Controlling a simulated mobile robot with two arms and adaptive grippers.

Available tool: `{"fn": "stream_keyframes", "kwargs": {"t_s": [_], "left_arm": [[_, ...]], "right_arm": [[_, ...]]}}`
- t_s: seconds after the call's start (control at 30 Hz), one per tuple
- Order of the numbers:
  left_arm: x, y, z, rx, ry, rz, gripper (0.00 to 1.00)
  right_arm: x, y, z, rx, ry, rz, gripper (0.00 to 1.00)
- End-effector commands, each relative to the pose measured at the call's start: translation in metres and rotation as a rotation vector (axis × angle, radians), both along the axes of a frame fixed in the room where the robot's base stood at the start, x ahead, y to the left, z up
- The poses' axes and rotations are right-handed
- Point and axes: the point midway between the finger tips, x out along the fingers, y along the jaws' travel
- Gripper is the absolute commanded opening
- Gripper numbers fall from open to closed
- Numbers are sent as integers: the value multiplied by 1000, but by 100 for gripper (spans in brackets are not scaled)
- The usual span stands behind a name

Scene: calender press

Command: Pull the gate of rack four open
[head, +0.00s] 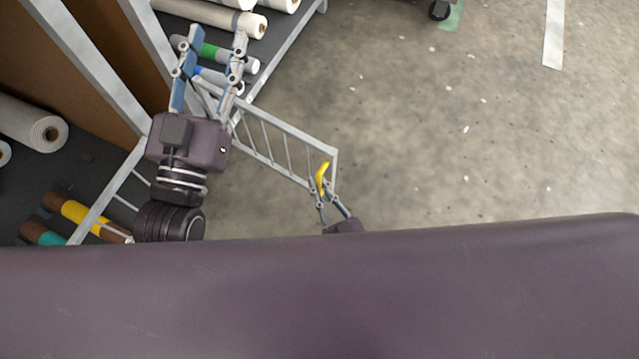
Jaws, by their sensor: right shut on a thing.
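The gate (273,128) is a light grey barred frame. It stands swung out over the open floor, at an angle to the rack. Its left end is by the rack posts, partly behind my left gripper. A yellow handle (321,176) is at its free right end. My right gripper (320,190) is shut on the yellow handle; its arm is mostly hidden behind my dark body. My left gripper (216,35) is open and empty, with its fingers spread above the rolls near the gate's left end. No rack number is readable.
Rack bays hold rolls: white and green-banded rolls (215,52) at the top, a grey roll (35,125) at the left, and a yellow-banded roll (85,215) below it. Grey posts (95,70) stand beside my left arm. Concrete floor (470,140) is clear to the right. A caster (439,10) shows at the top.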

Motion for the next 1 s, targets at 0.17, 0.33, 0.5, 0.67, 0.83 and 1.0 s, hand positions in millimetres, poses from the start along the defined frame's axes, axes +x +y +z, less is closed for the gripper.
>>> {"fn": "stream_keyframes", "kwargs": {"t_s": [0.17,0.33,0.5,0.67,0.83,1.0], "left_arm": [[0,0,0,0,0,0,40],[0,0,0,0,0,0,40],[0,0,0,0,0,0,40],[0,-1,0,-1,-1,-2,40],[0,0,0,-1,-1,-1,40],[0,0,0,0,-1,-1,40]], "right_arm": [[0,1,-1,-3,1,3,0],[0,1,-1,-2,2,2,26],[0,1,0,0,1,2,26],[0,1,1,0,0,2,26],[0,1,13,-1,-1,2,26],[0,1,37,0,-2,2,26]]}}
